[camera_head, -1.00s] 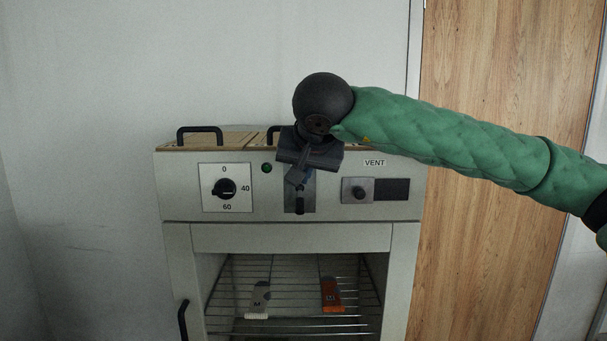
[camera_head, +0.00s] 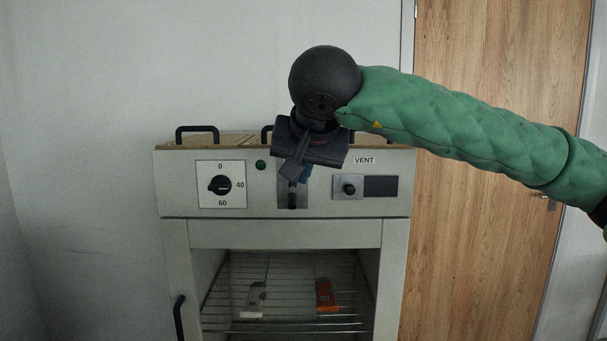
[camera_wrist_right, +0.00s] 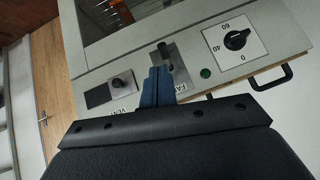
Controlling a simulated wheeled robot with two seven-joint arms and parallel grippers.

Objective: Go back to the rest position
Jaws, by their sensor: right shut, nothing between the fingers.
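My right gripper (camera_head: 292,172) is in front of the oven's control panel (camera_head: 320,205), over the middle switch plate. It is shut and empty. In the right wrist view its blue fingers (camera_wrist_right: 157,88) lie together beside the FAN switch (camera_wrist_right: 166,56), partly covering its plate. The black switch lever (camera_head: 292,200) shows just below the fingers in the head view. I cannot tell whether the fingers touch it. My green right arm (camera_head: 460,125) reaches in from the right. My left gripper is not in view.
A dial (camera_head: 221,185) with a green lamp (camera_head: 261,165) is left of the gripper; the VENT knob (camera_head: 349,189) is right. Below, an open chamber's wire rack (camera_head: 285,292) holds a grey item (camera_head: 255,299) and an orange item (camera_head: 325,294). A wooden door (camera_head: 490,240) stands right.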

